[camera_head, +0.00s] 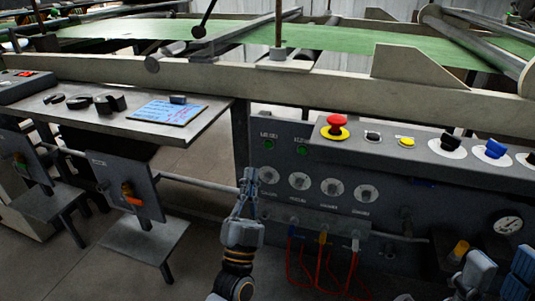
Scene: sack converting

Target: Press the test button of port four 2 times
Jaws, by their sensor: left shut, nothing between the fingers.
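The dark control panel front has a row of pale round fittings: the first (269,175), second (299,181), third (332,187) and fourth (367,194). Small labels sit below them, too small to read. I cannot tell which part is port four's test button. Below, a ledge carries hose connectors, one orange (323,237) and one white (356,241), with red hoses hanging. My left gripper (248,180) is shut and empty, pointing up just left of the first fitting; I cannot tell if it touches the panel. My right gripper (499,268) shows partly at the bottom right; its fingertip state is unclear.
A red mushroom button (337,122), a yellow button (406,142), and black (450,142) and blue (494,149) knobs sit on the panel top. A gauge (508,225) is at right. A side table (220,108) holds a blue sheet (168,111).

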